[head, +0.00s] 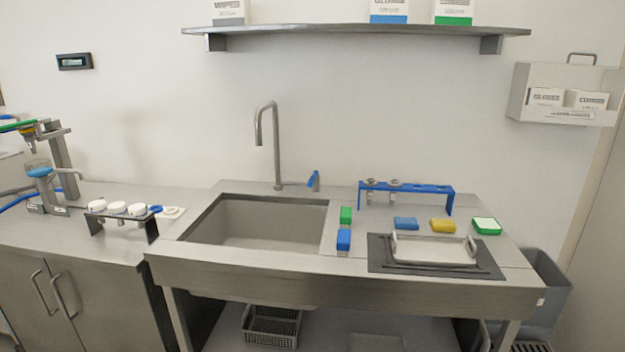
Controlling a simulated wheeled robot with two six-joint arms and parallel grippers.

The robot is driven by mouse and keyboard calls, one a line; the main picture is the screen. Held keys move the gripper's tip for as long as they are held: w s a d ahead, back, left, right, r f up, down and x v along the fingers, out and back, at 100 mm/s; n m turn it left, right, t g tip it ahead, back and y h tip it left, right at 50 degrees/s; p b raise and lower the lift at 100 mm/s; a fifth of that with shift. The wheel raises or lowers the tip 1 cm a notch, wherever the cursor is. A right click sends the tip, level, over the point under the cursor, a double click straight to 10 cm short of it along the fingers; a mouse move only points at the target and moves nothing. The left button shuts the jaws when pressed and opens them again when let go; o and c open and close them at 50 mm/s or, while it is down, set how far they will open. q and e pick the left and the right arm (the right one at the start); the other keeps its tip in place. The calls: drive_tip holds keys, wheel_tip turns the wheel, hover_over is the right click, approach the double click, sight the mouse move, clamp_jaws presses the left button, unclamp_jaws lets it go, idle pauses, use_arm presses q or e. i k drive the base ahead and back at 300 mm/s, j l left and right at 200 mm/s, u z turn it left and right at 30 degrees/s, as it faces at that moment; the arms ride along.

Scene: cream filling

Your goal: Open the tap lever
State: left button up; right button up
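The tap (275,145) is a tall metal gooseneck standing behind the sink (262,222), with its spout turned to the left over the basin. The tap lever (312,180) is a small blue handle on a short metal stem just right of the tap's base. It looks tilted. No water stream shows under the spout. Neither of my grippers shows in the head view.
A blue rack (407,187), blue and yellow sponges (443,225), a green box (487,226) and a metal tray (433,252) occupy the right counter. A shelf (360,30) hangs above.

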sight(311, 178)
drive_tip(key=i+l+z, duration=0.1)
drive_tip(key=i, duration=0.45)
drive_tip(key=i+l+z, duration=0.1)
drive_tip(key=i, duration=0.45)
drive_tip(key=l, duration=0.1)
